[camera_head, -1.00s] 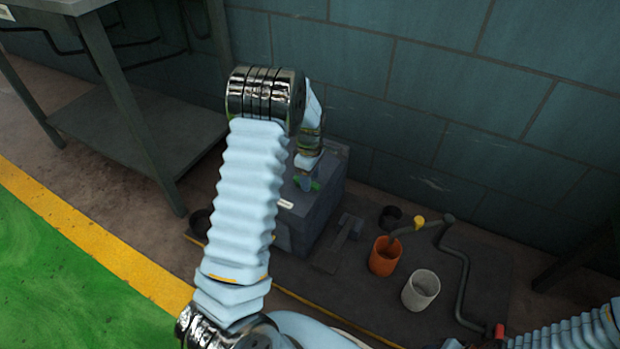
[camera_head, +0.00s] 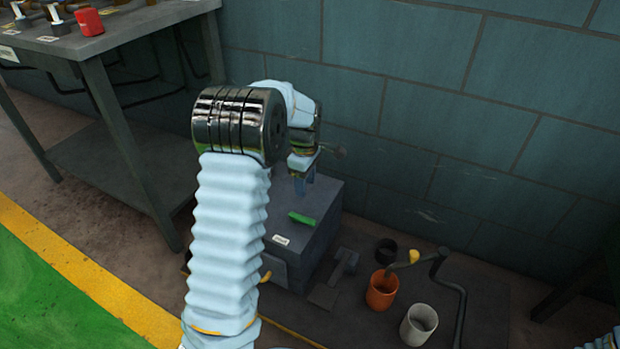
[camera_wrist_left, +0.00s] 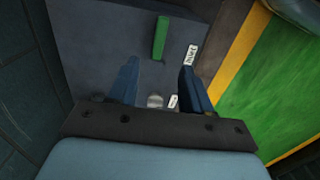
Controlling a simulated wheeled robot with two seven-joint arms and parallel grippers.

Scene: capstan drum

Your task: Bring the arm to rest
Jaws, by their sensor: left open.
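My left arm spans the middle of the head view. My left gripper (camera_head: 303,182) points down above a dark grey box (camera_head: 310,240) and is partly hidden by the wrist. In the left wrist view its two blue fingers (camera_wrist_left: 160,88) stand apart with nothing held between them. A green bar (camera_head: 302,218) is on the box top, apart from the fingers; it also shows beyond them in the left wrist view (camera_wrist_left: 160,38). My right gripper is out of view.
An orange cup (camera_head: 382,291), a white cup (camera_head: 419,324) and a dark cup (camera_head: 386,250) stand right of the box, beside a bent crank rod (camera_head: 461,300). A workbench (camera_head: 130,30) stands at left. A tiled wall (camera_head: 420,110) closes the back.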

